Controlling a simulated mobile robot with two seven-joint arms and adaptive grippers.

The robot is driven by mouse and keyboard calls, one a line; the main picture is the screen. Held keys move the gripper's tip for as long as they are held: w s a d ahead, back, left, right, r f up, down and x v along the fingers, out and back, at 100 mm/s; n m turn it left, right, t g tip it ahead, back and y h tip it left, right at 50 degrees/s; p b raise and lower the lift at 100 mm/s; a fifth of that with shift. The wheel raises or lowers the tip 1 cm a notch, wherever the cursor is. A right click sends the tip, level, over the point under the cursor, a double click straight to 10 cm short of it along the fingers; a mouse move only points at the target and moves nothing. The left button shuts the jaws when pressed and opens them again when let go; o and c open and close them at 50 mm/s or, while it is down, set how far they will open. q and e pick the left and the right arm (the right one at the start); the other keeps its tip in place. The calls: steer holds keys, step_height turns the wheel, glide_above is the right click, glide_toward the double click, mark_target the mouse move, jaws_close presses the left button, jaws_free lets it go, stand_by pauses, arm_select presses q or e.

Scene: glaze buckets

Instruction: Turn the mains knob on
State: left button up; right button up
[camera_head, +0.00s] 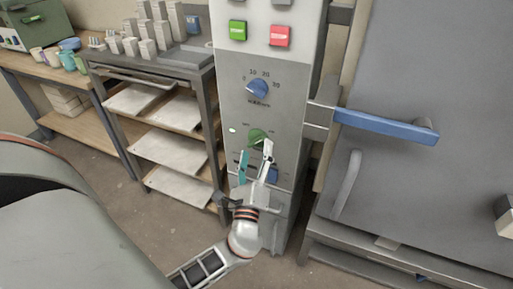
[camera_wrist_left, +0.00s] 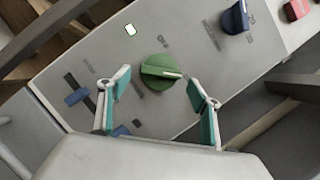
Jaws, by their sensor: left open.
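The green mains knob (camera_head: 258,138) is on the grey control panel (camera_head: 232,105), below a blue dial. In the left wrist view the green knob (camera_wrist_left: 160,72) shows a white pointer line toward the right of the picture. My left gripper (camera_head: 256,156) is open in front of the panel, just below the knob in the head view. In the left wrist view its fingertips (camera_wrist_left: 158,82) stand on either side of the knob, with a gap to it on both sides. The left gripper holds nothing. Some panel lettering is too small to read. My right gripper is out of view.
A blue dial (camera_head: 257,89) and green (camera_head: 238,30) and red (camera_head: 280,36) buttons are above the knob. A small lit lamp (camera_head: 232,130) is beside it. A blue door handle (camera_head: 385,126) juts out on the right. A shelf rack (camera_head: 165,105) stands left.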

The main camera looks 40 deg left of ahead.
arm_select(q)
steer(key=v, duration=0.9)
steer(key=shift+s+d, duration=0.2)
steer(key=shift+s, duration=0.15)
steer(key=s+d+f+n+g+h+p, duration=0.1)
steer(key=s+f+n+g+h+p, duration=0.25)
steer(key=f, duration=0.25)
steer(key=s+d+f+n+g+h+p, duration=0.1)
steer(key=s+f+n+g+h+p, duration=0.1)
steer(key=f+n+g+h+p, duration=0.3)
steer(key=s+d+n+h+p, duration=0.2)
steer(key=s+d+n+h, duration=0.2)
steer(key=s+d+n, duration=0.4)
steer(key=s, duration=0.3)
steer(key=shift+d+f+t+h+p, duration=0.2)
steer(key=shift+d+t+h+p, duration=0.15)
steer(key=shift+d, duration=0.05)
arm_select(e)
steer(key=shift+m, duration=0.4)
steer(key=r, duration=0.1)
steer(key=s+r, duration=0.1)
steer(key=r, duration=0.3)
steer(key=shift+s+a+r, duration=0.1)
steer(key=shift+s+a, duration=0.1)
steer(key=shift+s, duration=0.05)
arm_select(q)
steer(key=shift+w, duration=0.1)
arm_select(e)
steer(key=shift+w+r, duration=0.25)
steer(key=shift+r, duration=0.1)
